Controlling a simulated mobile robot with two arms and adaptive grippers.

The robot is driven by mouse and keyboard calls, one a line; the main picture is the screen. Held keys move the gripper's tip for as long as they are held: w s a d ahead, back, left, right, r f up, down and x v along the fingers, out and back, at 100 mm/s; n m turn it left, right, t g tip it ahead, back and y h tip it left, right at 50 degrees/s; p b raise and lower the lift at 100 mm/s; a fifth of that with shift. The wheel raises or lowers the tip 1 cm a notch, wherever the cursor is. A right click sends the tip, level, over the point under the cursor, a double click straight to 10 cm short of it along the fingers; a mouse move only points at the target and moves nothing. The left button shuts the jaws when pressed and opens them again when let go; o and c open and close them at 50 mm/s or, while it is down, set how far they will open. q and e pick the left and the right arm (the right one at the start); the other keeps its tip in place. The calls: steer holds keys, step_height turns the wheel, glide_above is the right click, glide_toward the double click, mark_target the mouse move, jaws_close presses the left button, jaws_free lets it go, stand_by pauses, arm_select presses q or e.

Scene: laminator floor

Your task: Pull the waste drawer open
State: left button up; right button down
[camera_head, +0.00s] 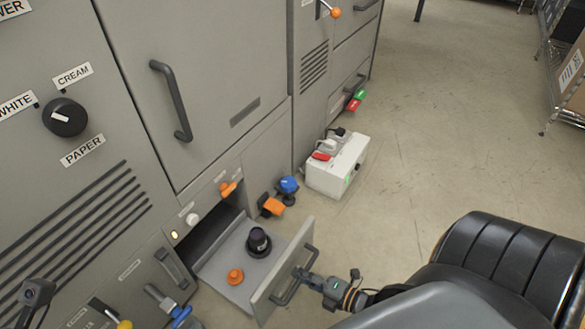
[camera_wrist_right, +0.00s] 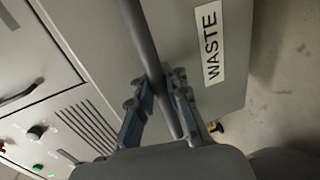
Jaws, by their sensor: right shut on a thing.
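The waste drawer (camera_head: 217,277) is a grey tray standing out from the low front of the machine, with its dark opening behind it. Its front panel (camera_head: 277,272) carries a dark bar handle (camera_head: 291,289). In the right wrist view, the drawer front (camera_wrist_right: 235,85) bears a WASTE label (camera_wrist_right: 209,44). My right gripper (camera_head: 308,279) is shut on the handle; its two fingers (camera_wrist_right: 158,100) lie on either side of the bar (camera_wrist_right: 148,48). A black knob-like piece (camera_head: 258,242) and an orange piece (camera_head: 235,276) are in the drawer. I cannot make out my left gripper.
A white box (camera_head: 337,166) stands on the floor by the machine. Blue (camera_head: 288,185) and orange (camera_head: 271,206) fittings stick out just beyond the drawer. The floor (camera_head: 430,140) to the right is clear up to a shelf rack (camera_head: 565,75).

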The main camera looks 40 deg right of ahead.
steer(key=shift+r, duration=0.15)
steer(key=c, duration=1.3)
jaws_free()
steer(key=shift+s, duration=0.1)
steer(key=shift+c, duration=0.2)
steer(key=v, duration=1.2)
